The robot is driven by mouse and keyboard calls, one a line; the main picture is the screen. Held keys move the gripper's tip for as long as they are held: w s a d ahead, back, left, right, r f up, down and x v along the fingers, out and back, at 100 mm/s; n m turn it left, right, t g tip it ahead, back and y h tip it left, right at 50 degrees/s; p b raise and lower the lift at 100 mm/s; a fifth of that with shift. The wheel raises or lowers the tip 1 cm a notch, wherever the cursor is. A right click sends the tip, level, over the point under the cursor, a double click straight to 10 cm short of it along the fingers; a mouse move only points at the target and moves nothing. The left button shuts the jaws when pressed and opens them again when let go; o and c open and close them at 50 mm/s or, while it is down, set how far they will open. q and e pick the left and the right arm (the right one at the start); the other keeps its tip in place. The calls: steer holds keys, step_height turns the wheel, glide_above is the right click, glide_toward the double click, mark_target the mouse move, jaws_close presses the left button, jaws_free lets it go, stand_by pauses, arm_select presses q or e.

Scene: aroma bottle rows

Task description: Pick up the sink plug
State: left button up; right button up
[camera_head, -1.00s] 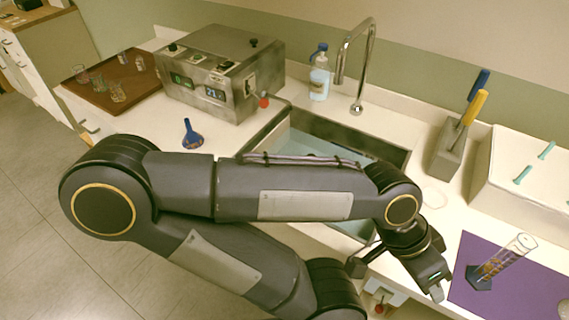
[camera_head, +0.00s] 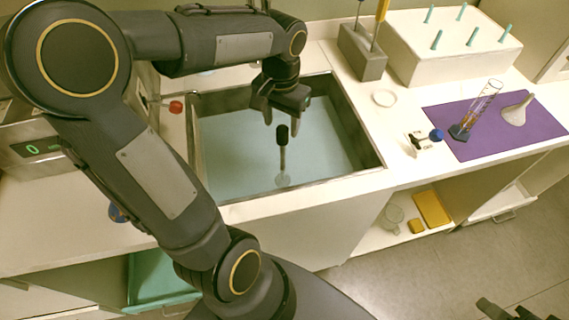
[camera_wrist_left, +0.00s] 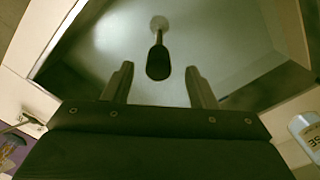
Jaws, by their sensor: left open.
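The sink plug (camera_head: 283,153) stands upright in the water-filled sink, with a black grip on top of a thin stem and a pale round foot at the bottom. In the left wrist view the plug (camera_wrist_left: 158,62) shows between and beyond the fingertips. My left gripper (camera_head: 284,112) is open, empty and points down over the sink, just above the black grip. It also shows in the left wrist view (camera_wrist_left: 158,72), fingers spread with a gap on both sides of the grip. A dark end of my right gripper (camera_head: 492,309) shows at the bottom right edge, mostly cut off.
The sink rim (camera_head: 366,140) surrounds the plug. To the right are a white ring (camera_head: 384,98), a grey block (camera_head: 362,60) with upright tools, a white peg box (camera_head: 450,50), and a purple mat (camera_head: 520,125) with a glass cylinder (camera_head: 482,103) and a funnel (camera_head: 517,110).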

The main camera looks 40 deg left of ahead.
mark_target(282, 129)
arm_select(q)
step_height(282, 129, down, 5)
steer(key=shift+d+f, duration=0.1)
steer(key=shift+f, duration=0.05)
steer(key=shift+c, duration=0.4)
steer(key=c, duration=1)
